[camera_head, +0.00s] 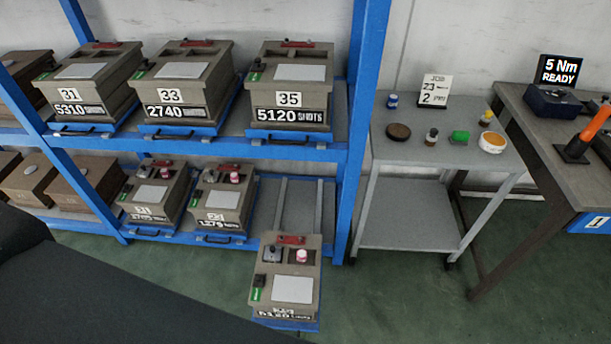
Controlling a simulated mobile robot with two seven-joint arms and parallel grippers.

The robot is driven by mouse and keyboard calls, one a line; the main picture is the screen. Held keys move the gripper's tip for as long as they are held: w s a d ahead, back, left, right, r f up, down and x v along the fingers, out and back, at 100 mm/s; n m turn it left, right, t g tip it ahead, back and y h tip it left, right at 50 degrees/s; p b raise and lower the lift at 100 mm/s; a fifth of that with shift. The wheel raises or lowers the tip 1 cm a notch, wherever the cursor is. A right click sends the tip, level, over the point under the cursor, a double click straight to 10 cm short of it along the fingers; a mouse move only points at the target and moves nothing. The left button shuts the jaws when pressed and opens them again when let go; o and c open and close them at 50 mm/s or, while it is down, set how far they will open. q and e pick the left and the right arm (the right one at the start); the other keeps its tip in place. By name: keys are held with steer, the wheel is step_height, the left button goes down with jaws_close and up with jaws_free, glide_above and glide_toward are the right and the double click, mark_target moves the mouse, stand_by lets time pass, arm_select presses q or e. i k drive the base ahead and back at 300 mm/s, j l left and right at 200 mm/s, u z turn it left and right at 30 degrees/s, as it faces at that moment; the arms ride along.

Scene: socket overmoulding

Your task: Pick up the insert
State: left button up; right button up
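I cannot tell for certain which part is the insert. A grey mould box (287,268) sits on a blue tray pulled out from the lower shelf. On its top are a pink-and-white round piece (302,257), a small grey block with a dark knob (273,253), a red piece (292,239) and a white plate (293,289). The number on its front is hard to read. Neither of my grippers is in view.
A blue rack (344,170) holds several numbered mould boxes. A workbench (550,135) stands right. Green floor is clear before the cart.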

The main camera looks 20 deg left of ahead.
mark_target(272, 254)
steer(key=k+j+u, duration=0.2)
steer(key=k, duration=0.35)
steer(key=k+j+u, duration=0.1)
steer(key=k+u, duration=0.15)
steer(key=k, duration=0.3)
